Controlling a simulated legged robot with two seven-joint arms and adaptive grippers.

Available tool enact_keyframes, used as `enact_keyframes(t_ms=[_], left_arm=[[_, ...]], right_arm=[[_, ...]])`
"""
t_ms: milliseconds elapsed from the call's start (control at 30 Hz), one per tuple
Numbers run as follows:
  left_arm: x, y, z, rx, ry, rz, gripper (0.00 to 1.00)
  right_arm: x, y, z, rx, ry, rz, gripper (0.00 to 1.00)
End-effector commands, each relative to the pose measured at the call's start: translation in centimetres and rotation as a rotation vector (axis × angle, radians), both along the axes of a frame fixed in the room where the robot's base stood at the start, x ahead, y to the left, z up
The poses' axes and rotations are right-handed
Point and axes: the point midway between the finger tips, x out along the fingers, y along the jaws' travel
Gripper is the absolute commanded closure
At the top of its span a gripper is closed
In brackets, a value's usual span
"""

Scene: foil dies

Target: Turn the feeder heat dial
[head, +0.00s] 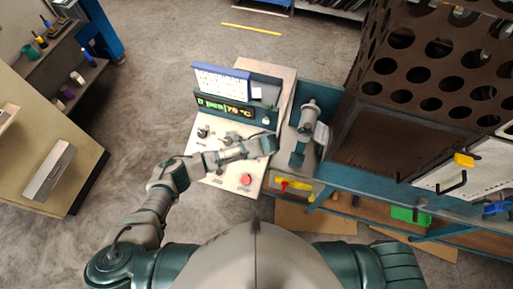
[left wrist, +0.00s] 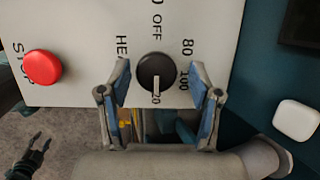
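The feeder heat dial (left wrist: 156,72) is a round black knob on the white panel (left wrist: 80,15). Its pale pointer line is toward the bottom of the picture, over a partly covered number ending in 20. OFF, 80 and 100 are printed around it. My left gripper (left wrist: 160,84) is open, with one blue-padded finger on each side of the dial. I cannot tell whether the pads touch it. In the head view my left gripper (head: 268,146) is over the panel's right side and hides the dial.
A red stop button (head: 246,180) is near the panel's lower edge. A green-lettered display (head: 225,107) shows 0 pcs and a temperature in °C. A grey device (head: 308,120) stands right of the panel. A brown perforated rack (head: 430,70) is farther right.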

Motion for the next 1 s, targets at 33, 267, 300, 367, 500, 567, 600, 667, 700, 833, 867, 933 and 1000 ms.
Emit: enact_keyframes(t_ms=[33,267,300,367,500,567,600,667,700,833,867,933,1000], left_arm=[[-0.1,0.0,-0.1,0.001,0.002,0.000,0.32],[-0.2,-0.1,-0.1,-0.001,0.005,0.000,0.32],[-0.3,-0.2,0.0,-0.001,0.005,0.000,0.32],[-0.4,-0.3,0.4,-0.002,0.004,-0.002,0.32],[-1.3,-0.8,2.6,-0.004,0.003,-0.002,0.32],[-1.8,-1.2,3.8,-0.004,0.002,-0.003,0.32],[-2.1,-1.3,4.7,-0.004,0.002,-0.003,0.32],[-2.7,-1.6,5.9,-0.004,0.002,-0.003,0.32],[-3.0,-1.8,6.7,-0.003,0.003,-0.003,0.32],[-3.9,-2.3,8.8,-0.002,0.003,-0.002,0.32],[-4.0,-2.3,9.2,-0.002,0.003,-0.001,0.32],[-4.3,-2.4,9.9,-0.001,0.003,-0.001,0.32],[-4.5,-2.5,10.3,0.000,0.003,0.000,0.32]], right_arm=[[0.0,0.0,0.0,0.000,0.000,0.000,0.60],[0.0,-0.2,0.0,-0.002,0.001,0.001,0.60],[0.0,-0.3,0.0,-0.003,-0.001,0.001,0.60],[0.0,-0.2,0.0,-0.003,-0.001,0.001,0.60],[-0.1,-0.2,0.0,-0.002,-0.001,0.000,0.60],[-0.1,-0.2,0.0,-0.002,-0.001,0.000,0.60],[0.0,-0.2,0.0,-0.002,-0.001,0.000,0.60],[0.0,-0.2,0.0,-0.002,-0.001,0.000,0.60],[-0.1,-0.1,0.0,-0.002,-0.001,0.000,0.60],[0.0,-0.1,0.0,-0.002,0.000,0.000,0.60],[0.0,-0.1,0.0,-0.002,0.000,0.000,0.60],[0.0,-0.1,0.0,-0.002,0.000,0.000,0.60],[0.0,-0.1,0.0,-0.002,0.000,0.000,0.60]])
